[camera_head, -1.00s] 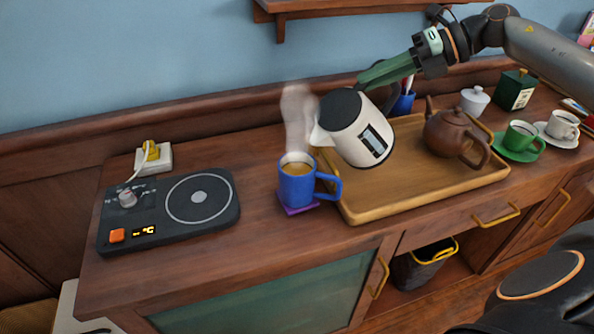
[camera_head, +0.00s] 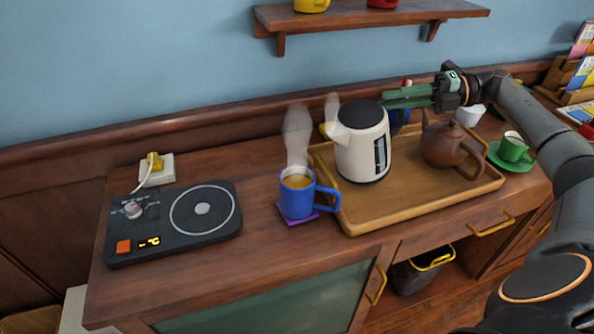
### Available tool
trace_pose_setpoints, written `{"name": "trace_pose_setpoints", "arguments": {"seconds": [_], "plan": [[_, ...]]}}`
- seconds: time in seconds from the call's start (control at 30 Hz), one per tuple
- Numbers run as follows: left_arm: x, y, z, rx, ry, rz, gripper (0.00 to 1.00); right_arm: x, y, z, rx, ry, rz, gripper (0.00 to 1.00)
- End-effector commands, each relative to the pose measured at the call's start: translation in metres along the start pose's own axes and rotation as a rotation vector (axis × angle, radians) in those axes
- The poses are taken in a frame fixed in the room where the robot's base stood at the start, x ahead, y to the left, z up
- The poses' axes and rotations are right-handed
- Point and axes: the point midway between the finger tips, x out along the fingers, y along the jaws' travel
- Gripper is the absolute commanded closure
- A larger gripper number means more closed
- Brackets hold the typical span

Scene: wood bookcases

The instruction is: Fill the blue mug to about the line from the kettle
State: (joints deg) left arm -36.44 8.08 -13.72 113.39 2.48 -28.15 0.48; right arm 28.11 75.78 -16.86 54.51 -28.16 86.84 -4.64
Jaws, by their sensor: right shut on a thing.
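The blue mug (camera_head: 297,199) stands on a purple coaster (camera_head: 299,219) left of the wooden tray. It holds brown liquid and steam rises from it. The line is not visible from here. The white kettle (camera_head: 361,152) with a black lid is upright over the left part of the wooden tray (camera_head: 421,205), its spout toward the mug and steaming. I cannot tell whether its base touches the tray. My right gripper (camera_head: 395,97) is shut on the kettle at its right side; the handle is mostly hidden. My left gripper is not in view.
A brown teapot (camera_head: 450,147) stands on the tray's right part. A green cup (camera_head: 514,147) on a saucer is further right. A black hot plate (camera_head: 172,222) and a plugged-in socket block (camera_head: 156,169) are at left. A shelf (camera_head: 370,19) hangs above.

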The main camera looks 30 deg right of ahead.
Motion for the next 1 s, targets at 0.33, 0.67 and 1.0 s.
{"name": "trace_pose_setpoints", "arguments": {"seconds": [0.33, 0.67, 1.0], "plan": [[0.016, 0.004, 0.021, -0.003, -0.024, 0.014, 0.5, -0.01, -0.026, 0.007, 0.081, 0.001, 0.135, 1.0], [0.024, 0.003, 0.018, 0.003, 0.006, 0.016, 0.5, -0.016, -0.035, 0.01, 0.124, 0.005, 0.192, 1.0], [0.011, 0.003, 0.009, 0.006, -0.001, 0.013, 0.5, -0.022, -0.01, 0.014, 0.129, 0.005, 0.2, 1.0]]}}
